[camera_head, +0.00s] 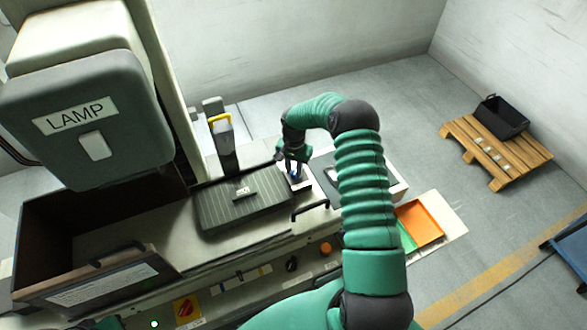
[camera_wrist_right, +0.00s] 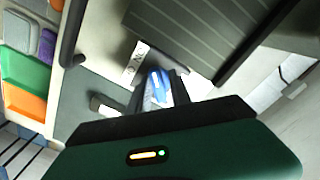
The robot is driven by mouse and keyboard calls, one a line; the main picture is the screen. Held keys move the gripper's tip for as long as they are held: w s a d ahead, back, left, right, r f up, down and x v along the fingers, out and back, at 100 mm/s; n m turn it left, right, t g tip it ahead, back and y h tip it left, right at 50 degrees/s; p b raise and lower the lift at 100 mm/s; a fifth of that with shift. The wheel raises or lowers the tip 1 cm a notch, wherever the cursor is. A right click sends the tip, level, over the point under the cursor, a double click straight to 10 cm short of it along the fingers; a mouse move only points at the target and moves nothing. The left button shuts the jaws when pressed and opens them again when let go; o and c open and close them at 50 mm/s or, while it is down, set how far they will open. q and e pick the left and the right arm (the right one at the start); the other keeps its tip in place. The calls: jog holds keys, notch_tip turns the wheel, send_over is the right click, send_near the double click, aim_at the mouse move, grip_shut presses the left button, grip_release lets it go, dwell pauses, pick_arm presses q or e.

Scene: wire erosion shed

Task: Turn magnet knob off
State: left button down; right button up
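The blue magnet knob (camera_head: 296,174) sits at the right end of the dark ribbed magnetic plate (camera_head: 235,205) on the machine bed. In the right wrist view the blue knob (camera_wrist_right: 156,88) lies between my two dark fingers, with a small white label (camera_wrist_right: 134,62) bearing black letters just beyond it. My right gripper (camera_head: 293,164) points down over the knob. Its fingers (camera_wrist_right: 158,90) are parted on either side of it, with a pale strip between the blue part and one finger. Contact is hard to make out. My left gripper is out of view.
A black handle (camera_head: 310,209) stands in front of the knob. The front panel has a black dial (camera_head: 291,264), an orange button (camera_head: 326,249) and a red-and-yellow switch (camera_head: 186,308). Orange (camera_head: 419,222) and green trays lie right of the bed. A pallet (camera_head: 495,150) is farther off.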

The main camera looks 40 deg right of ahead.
jog(key=shift+d, duration=0.1)
jog(key=shift+c, duration=1.2)
jog(key=shift+d, duration=0.6)
grip_shut()
jog(key=shift+w+a, duration=0.1)
jog(key=shift+a, duration=0.15)
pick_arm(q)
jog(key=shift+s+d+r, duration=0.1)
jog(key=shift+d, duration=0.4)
